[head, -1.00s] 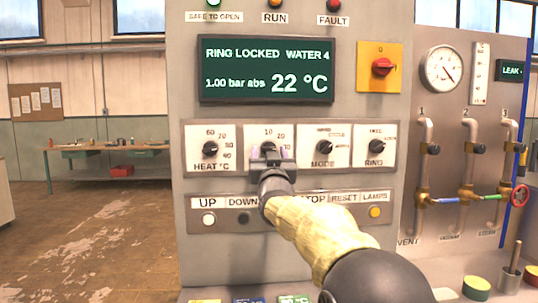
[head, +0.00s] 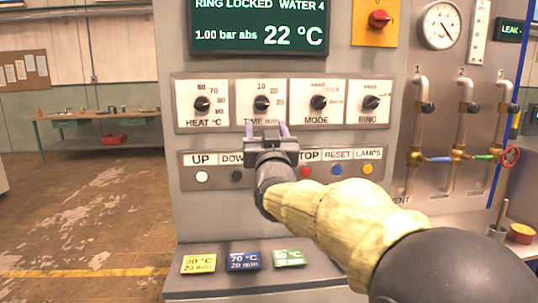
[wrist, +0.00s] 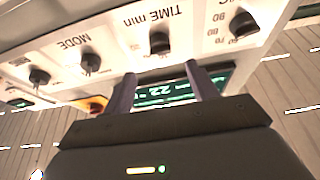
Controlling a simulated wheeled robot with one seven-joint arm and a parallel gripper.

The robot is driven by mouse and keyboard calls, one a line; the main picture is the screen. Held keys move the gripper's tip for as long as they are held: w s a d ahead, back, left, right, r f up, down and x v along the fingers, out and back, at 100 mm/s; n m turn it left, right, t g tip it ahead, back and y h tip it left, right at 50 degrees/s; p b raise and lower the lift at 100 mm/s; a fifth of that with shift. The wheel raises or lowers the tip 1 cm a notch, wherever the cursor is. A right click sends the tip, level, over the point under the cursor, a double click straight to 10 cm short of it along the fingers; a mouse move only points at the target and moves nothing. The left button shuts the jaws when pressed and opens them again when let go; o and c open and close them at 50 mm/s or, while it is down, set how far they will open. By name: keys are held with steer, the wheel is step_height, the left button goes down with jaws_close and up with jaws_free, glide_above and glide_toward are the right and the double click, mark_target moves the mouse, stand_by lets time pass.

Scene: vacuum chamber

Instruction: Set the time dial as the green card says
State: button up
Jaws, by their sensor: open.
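The time dial (head: 262,103) is a black knob on a white plate marked "TIME min", second from the left in the dial row. It also shows in the wrist view (wrist: 160,42), upside down; its exact setting is hard to read. My gripper (head: 266,130) is open and empty just below the dial, its two purplish fingers apart and pointing up towards the panel. In the wrist view the fingers (wrist: 160,75) stand apart with the dial beyond their tips. The green card (head: 289,258) lies on the ledge below, rightmost of three; its print is too small to read.
The heat dial (head: 202,104) is left of the time dial; the mode dial (head: 319,102) and ring dial (head: 371,102) are right. A button row with a white UP button (head: 202,177) runs close beneath, partly behind my gripper. The display (head: 260,27) reads 22 °C.

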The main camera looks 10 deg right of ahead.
steer(key=v, duration=0.7)
steer(key=shift+b, duration=0.45)
step_height(320, 180, down, 24)
steer(key=s+d+n+g+y, duration=0.1)
steer(key=s+d+g, duration=0.1)
steer(key=g, duration=0.7)
steer(key=s+d+f+g, duration=0.2)
steer(key=s+f+g, duration=0.3)
steer(key=s+f, duration=0.4)
steer(key=s+d+f+g, duration=0.2)
steer(key=s+f+g, duration=0.3)
steer(key=s+f, duration=0.45)
step_height(320, 180, up, 23)
steer(key=p, duration=2.3)
steer(key=shift+s+f+g, duration=0.15)
steer(key=shift+f+g, duration=0.05)
steer(key=shift+g, duration=0.2)
